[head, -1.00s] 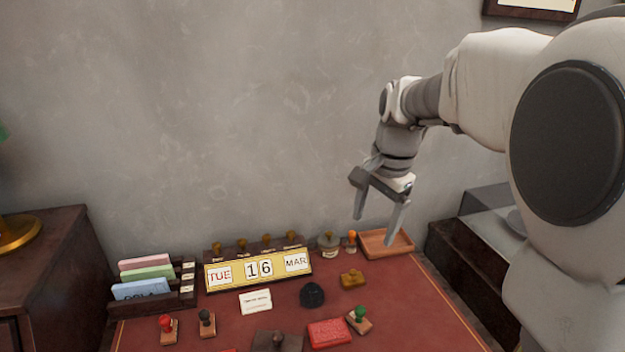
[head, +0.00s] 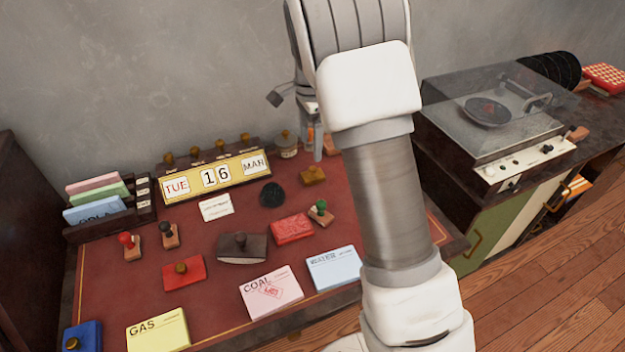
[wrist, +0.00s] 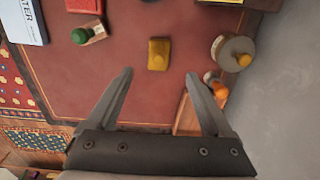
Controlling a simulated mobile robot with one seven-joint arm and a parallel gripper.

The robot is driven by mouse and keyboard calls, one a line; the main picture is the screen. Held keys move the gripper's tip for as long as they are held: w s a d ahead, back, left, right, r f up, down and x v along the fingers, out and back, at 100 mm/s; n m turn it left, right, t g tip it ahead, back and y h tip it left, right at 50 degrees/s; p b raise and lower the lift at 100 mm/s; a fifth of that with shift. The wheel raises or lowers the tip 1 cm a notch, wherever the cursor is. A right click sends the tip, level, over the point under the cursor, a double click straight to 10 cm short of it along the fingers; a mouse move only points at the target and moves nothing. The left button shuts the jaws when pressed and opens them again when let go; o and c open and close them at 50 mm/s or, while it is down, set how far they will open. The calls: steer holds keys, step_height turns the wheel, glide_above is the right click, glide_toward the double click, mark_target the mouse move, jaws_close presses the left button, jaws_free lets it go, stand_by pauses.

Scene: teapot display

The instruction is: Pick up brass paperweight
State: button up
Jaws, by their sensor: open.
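The brass paperweight (head: 313,175) is a small golden block with a raised top, lying on the red desk top (head: 215,280), right of the black dome-shaped object. In the wrist view the paperweight (wrist: 158,54) lies beyond the fingertips, roughly centred between them. My gripper (wrist: 160,73) is open with nothing between its fingers, and its tips appear apart from the paperweight. In the head view my arm hides most of the gripper; part of it shows behind the paperweight, near the wall.
A green-knobbed stamp (head: 321,211) and red block (head: 292,229) are in front of the paperweight. A round grey container (head: 287,146), an orange-knobbed stamp (wrist: 217,86) and a wooden tray (wrist: 187,118) are close by. The calendar (head: 217,177) stands to the left.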

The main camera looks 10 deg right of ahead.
mark_target(313, 168)
steer(key=f+b, duration=0.1)
steer(key=f, duration=0.5)
steer(key=f+b, duration=0.1)
steer(key=f, duration=0.2)
steer(key=shift+d+f+b, duration=0.25)
steer(key=shift+f+b, duration=0.1)
jaws_close()
steer(key=shift+r, duration=0.1)
